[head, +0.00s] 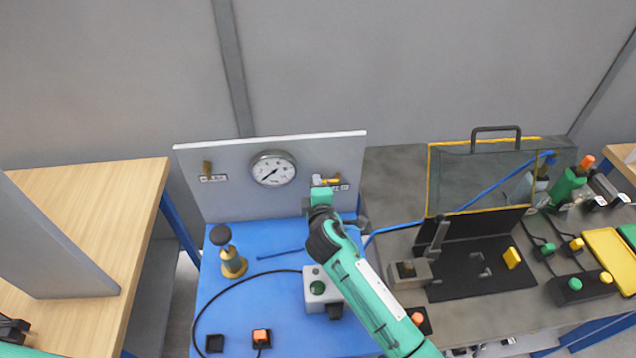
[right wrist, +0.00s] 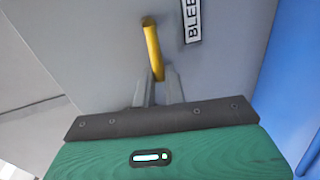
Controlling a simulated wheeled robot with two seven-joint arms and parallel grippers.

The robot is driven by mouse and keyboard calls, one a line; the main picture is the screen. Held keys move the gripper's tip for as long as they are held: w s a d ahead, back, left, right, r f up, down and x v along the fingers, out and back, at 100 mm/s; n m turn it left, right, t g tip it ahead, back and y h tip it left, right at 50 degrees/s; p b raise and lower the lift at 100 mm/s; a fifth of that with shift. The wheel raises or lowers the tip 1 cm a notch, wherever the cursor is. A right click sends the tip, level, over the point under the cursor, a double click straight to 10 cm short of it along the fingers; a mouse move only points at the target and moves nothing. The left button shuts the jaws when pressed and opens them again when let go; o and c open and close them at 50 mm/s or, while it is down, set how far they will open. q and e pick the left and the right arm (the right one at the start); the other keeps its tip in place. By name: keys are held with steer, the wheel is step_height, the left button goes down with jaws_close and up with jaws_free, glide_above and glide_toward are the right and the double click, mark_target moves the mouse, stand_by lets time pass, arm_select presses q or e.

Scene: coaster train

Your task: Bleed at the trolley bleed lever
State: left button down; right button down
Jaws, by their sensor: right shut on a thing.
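The bleed lever (head: 332,182) is a yellow handle on the right of the grey trolley panel (head: 240,205), beside a small label. In the right wrist view the yellow lever (right wrist: 153,48) stands out from the panel beside a label (right wrist: 192,20) reading "BLEE", cut off by the frame. My right gripper (head: 318,186) is at the panel; in its wrist view its fingers (right wrist: 158,82) are shut on the lever's near end. A round white gauge (head: 273,169) sits mid-panel, its needle toward the lower left. Only part of my left gripper (head: 14,330) shows at the lower left edge.
A brass fitting (head: 207,169) with a label is at the panel's left. The blue trolley top (head: 235,305) holds a black-knobbed brass post (head: 231,255) and a grey box with a green button (head: 317,287). A cluttered grey bench (head: 395,240) adjoins right; a wooden table (head: 120,210) stands left.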

steer(key=shift+f, duration=0.2)
stand_by(0.4)
steer(key=c, duration=1.5)
jaws_free()
steer(key=shift+o, duration=0.2)
steer(key=shift+s, duration=0.15)
steer(key=b+v, duration=0.3)
steer(key=v, duration=1)
steer(key=shift+s+b, duration=0.25)
steer(key=shift+b, duration=0.05)
